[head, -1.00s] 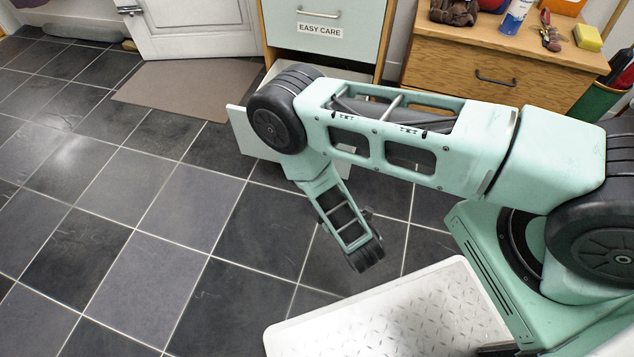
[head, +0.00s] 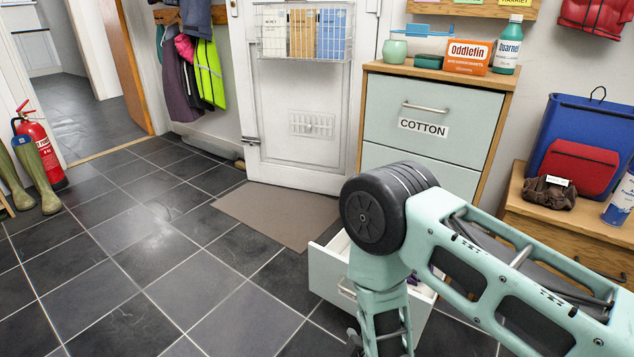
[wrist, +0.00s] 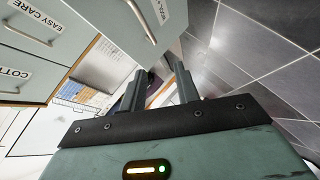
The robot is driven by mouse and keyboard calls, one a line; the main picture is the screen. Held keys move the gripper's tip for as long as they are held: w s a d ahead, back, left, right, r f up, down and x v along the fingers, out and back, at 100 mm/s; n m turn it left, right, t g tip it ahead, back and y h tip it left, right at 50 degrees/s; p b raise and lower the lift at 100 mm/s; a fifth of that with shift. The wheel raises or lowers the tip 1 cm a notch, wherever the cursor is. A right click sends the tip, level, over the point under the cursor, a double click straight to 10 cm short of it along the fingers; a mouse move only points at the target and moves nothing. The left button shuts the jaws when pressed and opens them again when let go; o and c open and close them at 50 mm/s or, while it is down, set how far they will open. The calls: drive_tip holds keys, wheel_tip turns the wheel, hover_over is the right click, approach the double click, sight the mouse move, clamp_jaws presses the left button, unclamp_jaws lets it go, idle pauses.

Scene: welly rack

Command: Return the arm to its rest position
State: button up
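My arm crosses the lower right of the head view, its dark elbow wheel in front of the cabinet and the forearm hanging down below it. My gripper is mostly hidden or cut off at the bottom of that view. In the wrist view my gripper (wrist: 160,70) shows two dark fingers standing apart, with nothing seen held between them. The open drawer (head: 328,280) is low on the pale green cabinet (head: 432,110). The elbow and forearm cover part of it. I cannot tell the distance between my arm and the drawer.
A brown mat (head: 278,215) lies before the white door (head: 300,150). A wooden chest (head: 600,235) with bags stands at the right. A fire extinguisher (head: 35,145) and green boots (head: 38,175) are at the left. The tiled floor (head: 150,270) at left is clear.

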drive_tip(key=s+a+r+m+g+y, duration=0.1)
drive_tip(key=s+a+r+m+g, duration=0.2)
drive_tip(key=r, duration=0.6)
drive_tip(key=s+a+r+m+g+y, duration=0.15)
drive_tip(key=a+r+g, duration=0.3)
drive_tip(key=r, duration=0.45)
drive_tip(key=s+d+r+m+g+h+p, duration=0.1)
drive_tip(key=s+d+r+g+h, duration=0.15)
drive_tip(key=s+d+r, duration=0.5)
drive_tip(key=s+d+r+m+g+h, duration=0.1)
drive_tip(key=s+d+r+g, duration=0.3)
drive_tip(key=s+r, duration=0.5)
wheel_tip(320, 180, up, 34)
drive_tip(key=s+t+p, duration=0.1)
drive_tip(key=p, duration=3.4)
drive_tip(key=shift+d+f, duration=0.2)
drive_tip(key=shift+f, duration=0.05)
drive_tip(key=shift+r, duration=0.15)
drive_tip(key=c, duration=0.3)
drive_tip(key=shift+c, duration=0.2)
